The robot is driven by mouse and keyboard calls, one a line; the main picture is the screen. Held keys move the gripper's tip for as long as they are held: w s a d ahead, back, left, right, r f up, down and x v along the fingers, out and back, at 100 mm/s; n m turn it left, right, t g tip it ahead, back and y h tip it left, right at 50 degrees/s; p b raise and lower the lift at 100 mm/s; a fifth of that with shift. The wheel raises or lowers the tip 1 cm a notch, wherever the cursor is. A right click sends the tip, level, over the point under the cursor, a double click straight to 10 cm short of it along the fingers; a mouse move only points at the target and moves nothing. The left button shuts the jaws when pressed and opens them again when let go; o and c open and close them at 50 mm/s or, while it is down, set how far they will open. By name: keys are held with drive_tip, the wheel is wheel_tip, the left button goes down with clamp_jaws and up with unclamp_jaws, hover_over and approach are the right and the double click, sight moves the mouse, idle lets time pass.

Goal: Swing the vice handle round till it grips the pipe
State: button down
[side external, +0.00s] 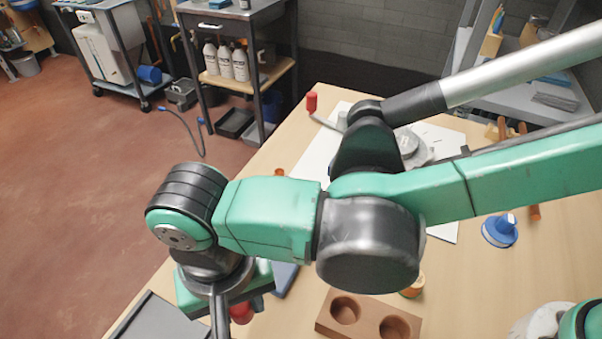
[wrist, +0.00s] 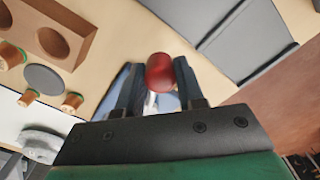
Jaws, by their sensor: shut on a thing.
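A red knob (wrist: 159,72), which I take for the end of the vice handle, sits between the two fingers of my gripper (wrist: 161,84) in the wrist view. The fingers are shut on it. In the side view the red knob (side external: 241,313) shows low at the left, beside my gripper's dark finger. A blue body (wrist: 168,102), probably the vice, lies behind the fingers and is mostly covered by them. In the side view only a blue edge (side external: 285,279) of it shows past my arm. The vice jaws and the pipe are hidden, so their contact cannot be told.
A brown block with round holes (side external: 366,318) stands right of my gripper. A grey tray (side external: 163,322) lies at the table's left edge. A blue roll (side external: 500,230) sits at the right.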

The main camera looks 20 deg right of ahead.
drive_tip(key=w+a+m, duration=0.1)
drive_tip(key=m, duration=0.1)
drive_tip(key=w+a+m, duration=0.1)
drive_tip(key=a+m, duration=0.1)
drive_tip(key=shift+m, duration=0.3)
drive_tip(key=w+m, duration=0.1)
drive_tip(key=m, duration=0.1)
drive_tip(key=w+a+m, duration=0.1)
drive_tip(key=shift+a+m, duration=0.25)
drive_tip(key=shift+m, duration=0.15)
drive_tip(key=w+m, duration=0.1)
drive_tip(key=m, duration=0.1)
drive_tip(key=w+a+m, duration=0.1)
drive_tip(key=w+m, duration=0.1)
drive_tip(key=shift+w+d+m, duration=0.1)
drive_tip(key=shift+w+m, duration=0.55)
drive_tip(key=shift+m, duration=0.35)
drive_tip(key=shift+w+d+m, duration=0.1)
drive_tip(key=shift+w+m, duration=0.55)
drive_tip(key=shift+m, duration=0.35)
drive_tip(key=shift+w, duration=0.1)
drive_tip(key=c, duration=0.5)
unclamp_jaws()
drive_tip(key=shift+c, duration=0.2)
drive_tip(key=shift+r, duration=2.8)
